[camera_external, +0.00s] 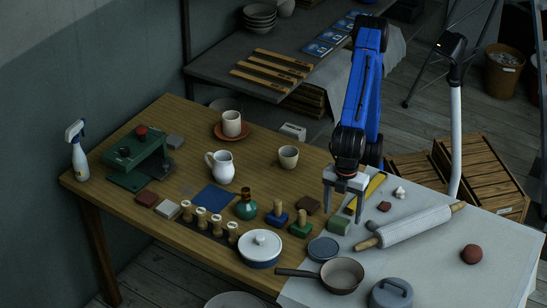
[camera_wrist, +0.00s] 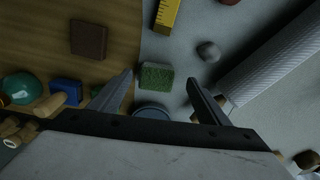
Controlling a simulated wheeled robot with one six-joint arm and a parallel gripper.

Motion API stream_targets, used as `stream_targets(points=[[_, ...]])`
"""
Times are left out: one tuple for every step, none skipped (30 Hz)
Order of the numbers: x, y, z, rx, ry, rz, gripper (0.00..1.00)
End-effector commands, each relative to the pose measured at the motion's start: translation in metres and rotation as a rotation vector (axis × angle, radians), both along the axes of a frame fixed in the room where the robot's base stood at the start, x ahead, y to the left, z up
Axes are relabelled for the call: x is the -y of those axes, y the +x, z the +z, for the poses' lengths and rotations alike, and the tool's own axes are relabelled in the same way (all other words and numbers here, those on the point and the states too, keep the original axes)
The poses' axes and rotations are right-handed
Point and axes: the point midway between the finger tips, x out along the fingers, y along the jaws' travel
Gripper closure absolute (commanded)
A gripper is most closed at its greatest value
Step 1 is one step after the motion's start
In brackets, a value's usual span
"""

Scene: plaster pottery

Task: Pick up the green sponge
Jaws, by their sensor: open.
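The green sponge (camera_external: 339,225) is a small block lying near the table's right part, where the grey-white cloth begins. In the wrist view the sponge (camera_wrist: 155,77) shows its rough green top between my two fingertips. My gripper (camera_external: 342,208) is pointed down over the sponge, with its fingers apart. In the wrist view my gripper (camera_wrist: 160,80) is open and empty. I cannot tell exactly how far the fingertips are above the sponge.
A rolling pin (camera_external: 415,228) lies close on the right. A yellow ruler (camera_external: 373,190) lies behind, and a blue round lid (camera_external: 323,249) in front. A green-based stamp (camera_external: 300,227) and a brown block (camera_external: 308,204) are left. A pan (camera_external: 342,275) stands farther forward.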

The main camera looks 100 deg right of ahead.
Motion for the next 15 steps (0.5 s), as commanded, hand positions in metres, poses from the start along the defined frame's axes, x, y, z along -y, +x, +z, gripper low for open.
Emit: stream_targets(points=[[0.002, 0.002, -0.007, -0.001, -0.002, -0.001, 0.3], [0.002, 0.003, -0.012, -0.001, -0.003, -0.001, 0.3], [0.003, 0.004, -0.018, -0.002, -0.004, -0.001, 0.3], [0.003, 0.005, -0.022, -0.001, -0.003, -0.001, 0.3], [0.003, 0.005, -0.026, -0.001, -0.002, -0.001, 0.3], [0.003, 0.005, -0.031, -0.001, -0.003, 0.0, 0.3], [0.003, 0.005, -0.034, -0.001, -0.003, 0.0, 0.3], [0.003, 0.005, -0.037, -0.001, -0.002, 0.0, 0.3], [0.003, 0.005, -0.039, -0.001, -0.001, 0.0, 0.3], [0.003, 0.005, -0.041, 0.0, 0.0, 0.0, 0.3], [0.003, 0.005, -0.042, 0.0, 0.0, 0.0, 0.3], [0.003, 0.005, -0.043, 0.0, 0.0, 0.0, 0.3], [0.003, 0.005, -0.043, 0.0, 0.0, 0.0, 0.3], [0.003, 0.005, -0.043, 0.0, 0.0, 0.0, 0.3], [0.003, 0.005, -0.043, 0.0, 0.0, 0.0, 0.3]])
